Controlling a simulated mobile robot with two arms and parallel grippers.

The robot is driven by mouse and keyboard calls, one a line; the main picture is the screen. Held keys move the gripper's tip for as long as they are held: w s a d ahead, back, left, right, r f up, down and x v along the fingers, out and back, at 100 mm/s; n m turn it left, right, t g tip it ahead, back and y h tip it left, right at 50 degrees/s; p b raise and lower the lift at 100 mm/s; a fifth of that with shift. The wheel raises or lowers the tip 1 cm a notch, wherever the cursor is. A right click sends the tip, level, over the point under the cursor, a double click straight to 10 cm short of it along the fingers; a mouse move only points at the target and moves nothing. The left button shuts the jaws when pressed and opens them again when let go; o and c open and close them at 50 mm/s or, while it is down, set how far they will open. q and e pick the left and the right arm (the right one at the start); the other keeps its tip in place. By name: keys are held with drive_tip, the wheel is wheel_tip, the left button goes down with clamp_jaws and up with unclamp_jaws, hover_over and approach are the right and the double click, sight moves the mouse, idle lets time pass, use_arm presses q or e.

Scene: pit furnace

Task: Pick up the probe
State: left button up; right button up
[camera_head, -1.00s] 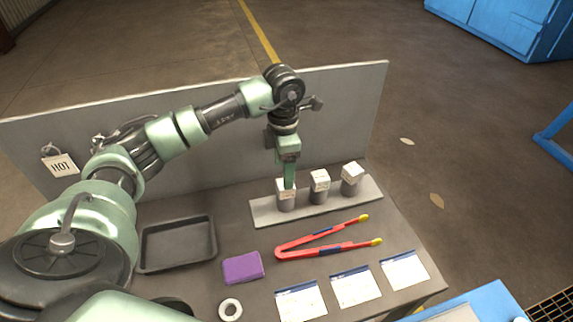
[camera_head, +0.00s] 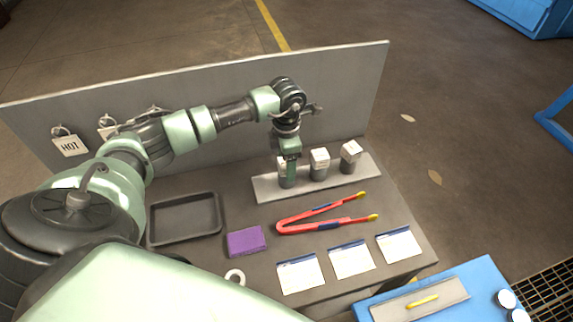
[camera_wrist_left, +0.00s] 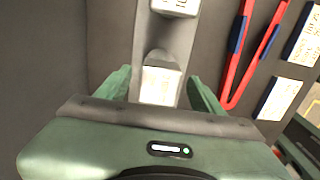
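A thin yellow stick (camera_head: 422,301), which may be the probe, lies on a grey plate (camera_head: 445,296) on the blue surface at lower right. My left gripper (camera_head: 289,165) is far from it, over the leftmost of three dark cylinders with pale labelled tops (camera_head: 282,166). In the left wrist view its fingers (camera_wrist_left: 161,90) are open, one on each side of that cylinder's pale top (camera_wrist_left: 160,86), with small gaps beside it. My right gripper is not in view.
Red tongs with yellow tips (camera_head: 320,214), a purple block (camera_head: 246,241), a black tray (camera_head: 152,233), a white ring (camera_head: 235,276) and three white cards (camera_head: 350,260) lie on the grey table. A grey panel (camera_head: 350,85) stands behind. Tags hang on it, one reading HOT (camera_head: 70,147).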

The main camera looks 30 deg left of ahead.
use_arm(q)
clamp_jaws()
drive_tip(key=shift+r, duration=0.15)
